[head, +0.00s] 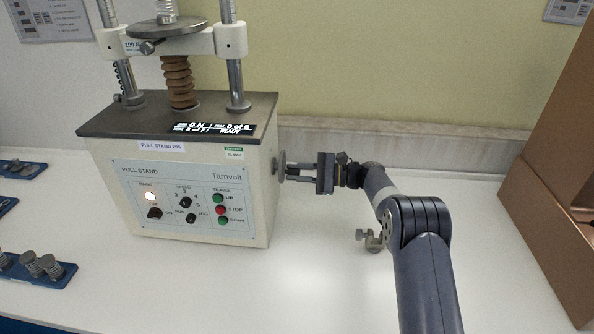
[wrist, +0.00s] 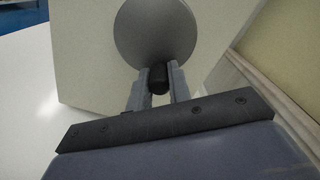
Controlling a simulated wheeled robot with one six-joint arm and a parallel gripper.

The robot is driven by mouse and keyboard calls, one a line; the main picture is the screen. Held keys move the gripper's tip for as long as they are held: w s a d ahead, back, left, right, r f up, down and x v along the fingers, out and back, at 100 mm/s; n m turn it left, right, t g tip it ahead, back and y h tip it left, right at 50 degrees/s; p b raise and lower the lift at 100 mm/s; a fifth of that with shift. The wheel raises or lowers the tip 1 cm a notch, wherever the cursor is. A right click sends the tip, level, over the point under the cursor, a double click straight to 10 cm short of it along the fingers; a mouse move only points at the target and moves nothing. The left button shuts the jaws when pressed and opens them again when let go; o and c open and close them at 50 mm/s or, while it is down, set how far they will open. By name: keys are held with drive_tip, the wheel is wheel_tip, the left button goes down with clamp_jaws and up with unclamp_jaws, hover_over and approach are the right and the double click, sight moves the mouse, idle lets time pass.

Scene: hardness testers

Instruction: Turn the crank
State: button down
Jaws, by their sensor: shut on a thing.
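The pull stand (head: 200,170) is a cream box with a dark top, standing on the white bench. The crank is a grey disc (head: 279,170) on its right side, seen nearly edge-on in the head view. In the wrist view the round grey disc (wrist: 155,32) faces me, with a short black knob (wrist: 158,78) at its lower edge. My gripper (head: 291,172) reaches in from the right. Its two fingers (wrist: 159,88) lie on either side of the black knob and are shut on it. The disc's hub is not clearly visible.
A small metal clamp (head: 370,240) stands on the bench below my arm. A brown box (head: 560,180) is at the right. Blue trays with metal parts (head: 40,268) lie at the left. The wall ledge (head: 400,145) runs behind. The bench front is clear.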

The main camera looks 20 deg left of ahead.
drive_tip(key=shift+f, duration=0.1)
idle(0.3)
drive_tip(key=c, duration=1.3)
unclamp_jaws()
drive_tip(key=shift+d, duration=0.1)
drive_tip(key=b+v, duration=0.1)
drive_tip(key=v, duration=0.9)
drive_tip(key=shift+d+b, duration=0.3)
drive_tip(key=shift+a, duration=0.1)
